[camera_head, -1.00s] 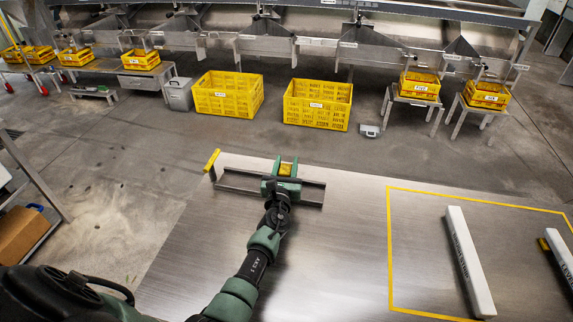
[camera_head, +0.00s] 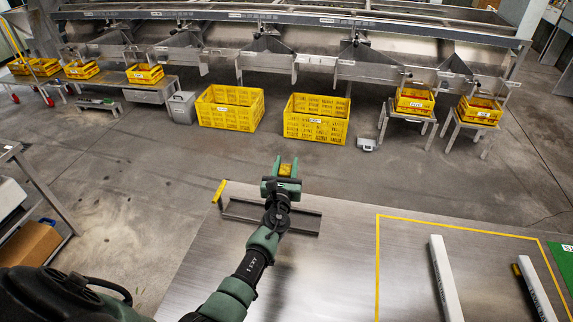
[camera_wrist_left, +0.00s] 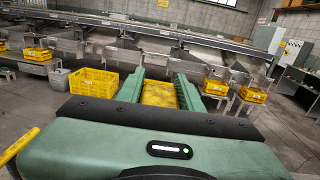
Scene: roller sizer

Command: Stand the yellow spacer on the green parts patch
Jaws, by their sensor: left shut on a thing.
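My left gripper (camera_head: 286,168) is shut on the yellow spacer (camera_head: 285,171) and holds it up beyond the far edge area of the metal table. In the left wrist view the spacer (camera_wrist_left: 158,95) sits between the two green fingers (camera_wrist_left: 159,92), its lower end hidden by the gripper body. The green parts patch (camera_head: 563,262) shows in part at the right edge of the head view, far to the right of the gripper. My right gripper is not in view.
A grey metal channel (camera_head: 243,211) with a yellow end piece (camera_head: 219,190) lies beneath my left arm. A yellow line (camera_head: 377,265) frames a table area with two white bars (camera_head: 446,280) (camera_head: 536,290). Yellow crates (camera_head: 316,121) stand on the floor beyond.

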